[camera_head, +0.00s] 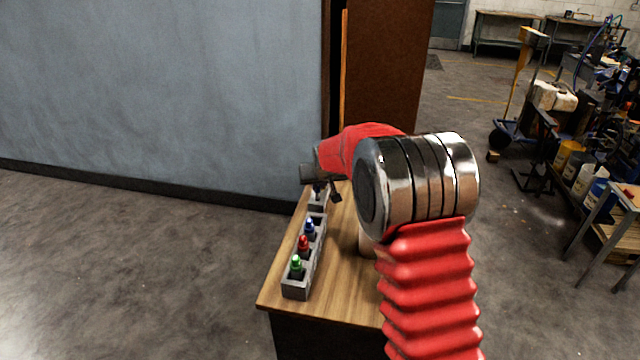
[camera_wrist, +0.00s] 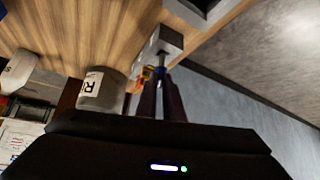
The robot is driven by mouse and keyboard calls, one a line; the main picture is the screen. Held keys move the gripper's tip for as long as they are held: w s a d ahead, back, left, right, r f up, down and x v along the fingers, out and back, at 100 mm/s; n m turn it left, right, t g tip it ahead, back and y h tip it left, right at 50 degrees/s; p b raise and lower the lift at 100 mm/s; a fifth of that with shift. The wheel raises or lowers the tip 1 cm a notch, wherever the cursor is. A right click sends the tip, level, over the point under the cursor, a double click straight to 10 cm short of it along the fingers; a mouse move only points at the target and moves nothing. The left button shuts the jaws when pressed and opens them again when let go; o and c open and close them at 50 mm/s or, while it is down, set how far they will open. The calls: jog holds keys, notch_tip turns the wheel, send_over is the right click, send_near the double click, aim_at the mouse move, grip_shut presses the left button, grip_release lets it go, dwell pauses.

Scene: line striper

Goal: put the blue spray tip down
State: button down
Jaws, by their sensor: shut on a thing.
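My gripper (camera_head: 320,187) is at the far left end of the wooden table, over a small grey block (camera_head: 316,203). In the wrist view my gripper (camera_wrist: 161,72) is shut on a small dark blue piece (camera_wrist: 161,56), which looks like a blue spray tip, at the same grey block (camera_wrist: 170,40). Whether the piece is seated in the block or just above it I cannot tell. A long grey rack (camera_head: 296,288) nearer the front holds a green tip (camera_head: 296,264), a red tip (camera_head: 304,243) and another blue tip (camera_head: 310,227), all upright.
The wooden table (camera_head: 340,285) has clear room right of the rack. A pale container (camera_head: 366,238) is partly hidden behind my arm; a labelled jar (camera_wrist: 100,90) stands near my gripper. A brown cabinet (camera_head: 388,70) and a blue-grey wall (camera_head: 160,90) close off the far side.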

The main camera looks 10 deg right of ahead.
jog(key=shift+f, duration=0.3)
jog(key=c, duration=1.9)
grip_release()
jog(key=shift+s+r, duration=0.15)
jog(key=shift+r, duration=0.7)
jog(key=v, duration=1.1)
jog(key=shift+s+r, duration=0.2)
